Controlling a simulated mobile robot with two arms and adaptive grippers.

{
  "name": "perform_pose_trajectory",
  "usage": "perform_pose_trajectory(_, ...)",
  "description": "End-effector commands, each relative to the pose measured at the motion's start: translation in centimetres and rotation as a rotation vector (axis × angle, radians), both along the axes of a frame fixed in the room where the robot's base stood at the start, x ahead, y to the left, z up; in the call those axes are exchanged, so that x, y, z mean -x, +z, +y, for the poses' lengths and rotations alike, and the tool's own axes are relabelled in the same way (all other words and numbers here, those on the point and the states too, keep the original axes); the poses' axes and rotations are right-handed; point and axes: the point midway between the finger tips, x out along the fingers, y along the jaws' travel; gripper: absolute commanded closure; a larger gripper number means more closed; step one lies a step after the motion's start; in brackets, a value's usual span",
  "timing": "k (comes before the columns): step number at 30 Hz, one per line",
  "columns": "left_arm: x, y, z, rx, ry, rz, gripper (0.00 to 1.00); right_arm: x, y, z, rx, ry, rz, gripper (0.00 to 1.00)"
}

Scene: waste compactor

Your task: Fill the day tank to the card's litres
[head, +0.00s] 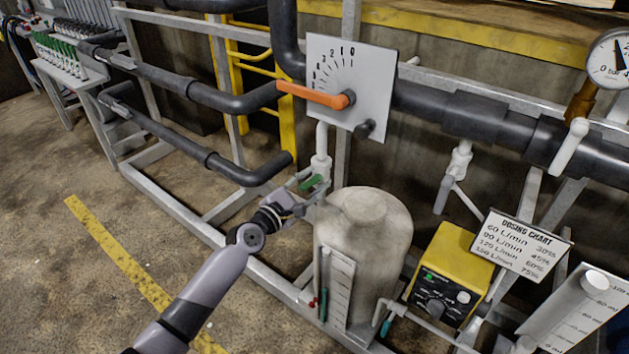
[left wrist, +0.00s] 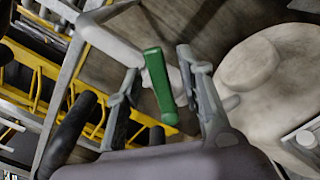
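The day tank appears to be the pale, round-shouldered tank (head: 390,235) at the lower middle of the head view. Its top also shows at the right of the left wrist view (left wrist: 262,75). A scaled level gauge (head: 340,285) stands on its front; the level is too small to read. A white valve (head: 320,165) with a green handle (head: 313,182) sits on a pipe above the tank. My left gripper (head: 308,187) is open at this handle. In the left wrist view the green handle (left wrist: 160,85) lies between the fingers, with gaps visible. My right gripper is not in view.
An orange lever (head: 312,95) on a scaled plate (head: 372,75) stands above the valve. A yellow dosing unit (head: 447,270) and a dosing chart (head: 520,245) are right of the tank. Dark pipes (head: 190,145) and a grey frame run behind.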

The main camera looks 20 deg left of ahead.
Motion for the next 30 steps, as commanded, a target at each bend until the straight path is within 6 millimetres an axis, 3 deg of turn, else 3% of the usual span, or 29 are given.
perform_pose_trajectory(5,-1.14,0.03,-0.44,0.0,0.0,-0.001,0.65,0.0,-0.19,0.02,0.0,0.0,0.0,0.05)
perform_pose_trajectory(13,-1.23,0.01,-0.48,0.0,0.0,0.0,0.65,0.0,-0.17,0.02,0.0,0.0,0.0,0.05)
perform_pose_trajectory(30,-1.2,0.01,-0.46,0.0,0.0,0.0,1.0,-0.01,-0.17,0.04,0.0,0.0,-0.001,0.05)
